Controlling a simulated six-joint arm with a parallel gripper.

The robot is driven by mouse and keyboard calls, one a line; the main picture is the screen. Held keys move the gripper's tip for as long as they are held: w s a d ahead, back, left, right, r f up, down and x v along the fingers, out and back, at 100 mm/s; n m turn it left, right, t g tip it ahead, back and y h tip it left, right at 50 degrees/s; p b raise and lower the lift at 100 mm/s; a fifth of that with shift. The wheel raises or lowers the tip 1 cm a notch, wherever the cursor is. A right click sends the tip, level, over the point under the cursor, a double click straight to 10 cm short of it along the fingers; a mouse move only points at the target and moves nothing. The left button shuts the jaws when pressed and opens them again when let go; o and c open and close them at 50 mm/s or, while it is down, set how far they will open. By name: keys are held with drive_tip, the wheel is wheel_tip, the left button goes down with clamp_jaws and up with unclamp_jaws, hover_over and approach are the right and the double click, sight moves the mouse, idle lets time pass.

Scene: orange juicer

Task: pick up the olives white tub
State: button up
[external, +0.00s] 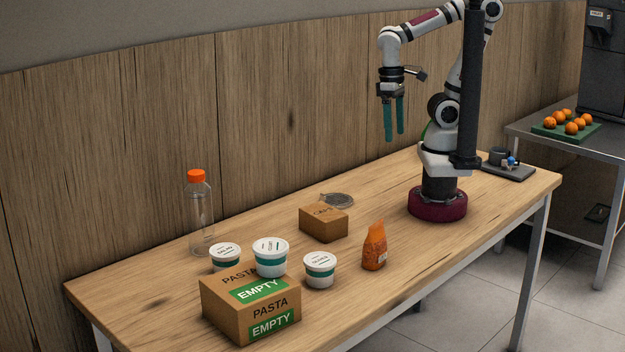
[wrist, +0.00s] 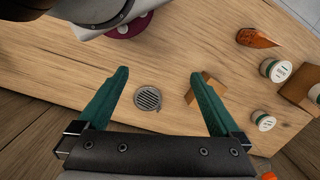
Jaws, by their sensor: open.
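Three white tubs with green bands stand at the front left of the table in the external view. The right one (external: 319,271), whose small label seems to read olives, stands on the table beside the pasta box; it also shows in the wrist view (wrist: 275,70). Another tub (external: 271,258) is on top of the pasta box (external: 232,312), and a third (external: 225,257) is partly hidden behind the box. Those two labels are hard to read. My gripper (external: 394,137) is open and empty, pointing down high above the table, well away from the tubs. Its green fingers show in the wrist view (wrist: 160,73).
An orange pouch (external: 375,246) stands right of the right tub. A small cardboard box (external: 323,223) and a round metal grate (external: 338,200) lie behind. A clear bottle with an orange cap (external: 200,217) stands at the back left. Table space between the pouch and my base is clear.

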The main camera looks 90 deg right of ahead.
drive_tip(key=w+a+h, duration=0.4)
drive_tip(key=w+h, duration=0.1)
drive_tip(key=w, duration=0.4)
drive_tip(key=n+t+h, duration=0.1)
drive_tip(key=t, duration=1.2)
approach(325, 260)
drive_tip(key=x, duration=1)
drive_tip(key=shift+w+d+f, duration=0.2)
drive_tip(key=shift+w+d, duration=0.05)
drive_tip(key=shift+w, duration=0.05)
drive_tip(key=shift+w+d+f, duration=0.1)
drive_tip(key=shift+w, duration=0.2)
drive_tip(key=c, duration=1.2)
